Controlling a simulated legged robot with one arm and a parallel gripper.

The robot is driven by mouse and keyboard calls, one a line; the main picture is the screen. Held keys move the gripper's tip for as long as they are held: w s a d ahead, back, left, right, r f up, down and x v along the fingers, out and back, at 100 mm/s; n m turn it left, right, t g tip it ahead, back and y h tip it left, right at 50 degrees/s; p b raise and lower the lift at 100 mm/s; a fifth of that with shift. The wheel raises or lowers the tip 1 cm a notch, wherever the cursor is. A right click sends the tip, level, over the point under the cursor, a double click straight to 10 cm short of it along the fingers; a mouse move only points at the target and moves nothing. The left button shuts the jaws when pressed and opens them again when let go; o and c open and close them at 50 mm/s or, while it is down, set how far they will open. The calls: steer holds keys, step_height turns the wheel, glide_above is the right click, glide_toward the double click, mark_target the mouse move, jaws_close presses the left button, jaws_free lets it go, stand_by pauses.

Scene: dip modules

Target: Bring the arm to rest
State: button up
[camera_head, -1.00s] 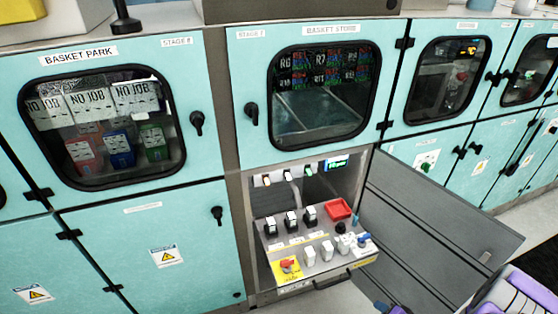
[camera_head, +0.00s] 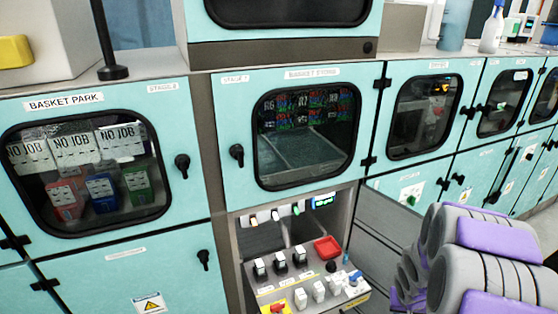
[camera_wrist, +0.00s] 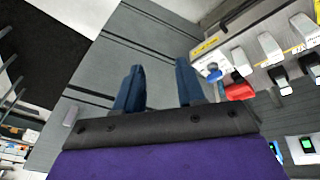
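My gripper (camera_wrist: 158,88) shows in the wrist view with its two blue fingers apart and nothing between them. Behind the fingers is the grey panel of the open lower door (camera_wrist: 150,50). In the head view my arm (camera_head: 490,250), grey with purple panels, is at the lower right, in front of the open door. The gripper's fingers are not visible in the head view.
In the wrist view the panel (camera_wrist: 250,50) is close to the right finger. Turquoise cabinets (camera_head: 110,262) line the wall.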

steer(key=s+a+r+n+g, duration=0.1)
steer(key=s+a+r+g, duration=0.1)
steer(key=s+a+r, duration=0.95)
steer(key=s+a+r+n+g+y, duration=0.1)
steer(key=s+a+r, duration=0.2)
steer(key=s+a, duration=0.3)
steer(key=s+a+r+n+g+y, duration=0.1)
steer(key=s+a+r+n, duration=0.1)
steer(key=s+a+r, duration=0.2)
steer(key=s+a, duration=0.2)
steer(key=s, duration=0.1)
steer(key=shift+s+a+y, duration=0.25)
steer(key=shift+s+y, duration=0.05)
steer(key=shift+s, duration=0.05)
steer(key=shift+r, duration=0.1)
stand_by(0.5)
